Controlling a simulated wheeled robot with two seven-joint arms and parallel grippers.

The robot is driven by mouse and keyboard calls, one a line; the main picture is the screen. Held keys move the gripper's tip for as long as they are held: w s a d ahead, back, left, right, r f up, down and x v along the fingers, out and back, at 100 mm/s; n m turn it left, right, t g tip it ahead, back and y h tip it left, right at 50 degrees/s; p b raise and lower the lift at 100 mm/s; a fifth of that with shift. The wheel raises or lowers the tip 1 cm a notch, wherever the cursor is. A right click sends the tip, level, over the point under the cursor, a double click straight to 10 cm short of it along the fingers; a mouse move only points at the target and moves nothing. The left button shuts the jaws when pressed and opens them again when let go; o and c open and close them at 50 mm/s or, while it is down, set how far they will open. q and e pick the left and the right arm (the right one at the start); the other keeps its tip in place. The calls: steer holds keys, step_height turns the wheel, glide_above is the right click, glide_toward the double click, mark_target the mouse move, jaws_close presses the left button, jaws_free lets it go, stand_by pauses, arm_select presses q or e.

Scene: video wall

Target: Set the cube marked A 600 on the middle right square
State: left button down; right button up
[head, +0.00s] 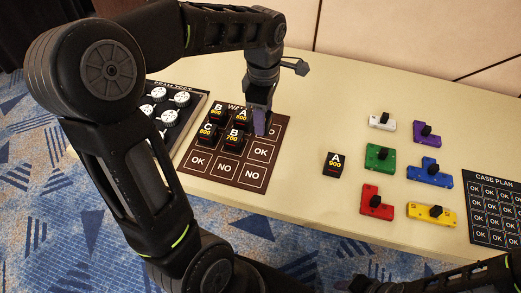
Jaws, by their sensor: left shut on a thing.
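My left gripper (259,122) points down over the upper part of the brown board (226,178), shut on a black cube marked A (242,119). Its fingers cover the cube's right side, and its number is too small to read surely. Whether the cube touches the board I cannot tell. The middle right square (262,152) reads OK and is bare. Cubes marked B (217,111), C (207,131) and B 700 (234,138) stand on other squares. My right gripper (368,285) shows only in part at the bottom edge; its fingers are unclear.
Another black cube marked A, seemingly 900 (334,165), stands alone right of the board. Several coloured blocks with black knobs, such as the green one (380,157), lie farther right, beside a dark case plan board (492,212). A panel with white knobs (182,99) is at left.

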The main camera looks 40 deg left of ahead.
arm_select(q)
steer(key=shift+f, duration=3.15)
steer(key=shift+f, duration=1.85)
steer(key=shift+f, duration=0.15)
steer(key=c, duration=0.8)
jaws_free()
steer(key=shift+o, duration=0.2)
step_height(320, 180, up, 12)
steer(key=shift+r, duration=0.15)
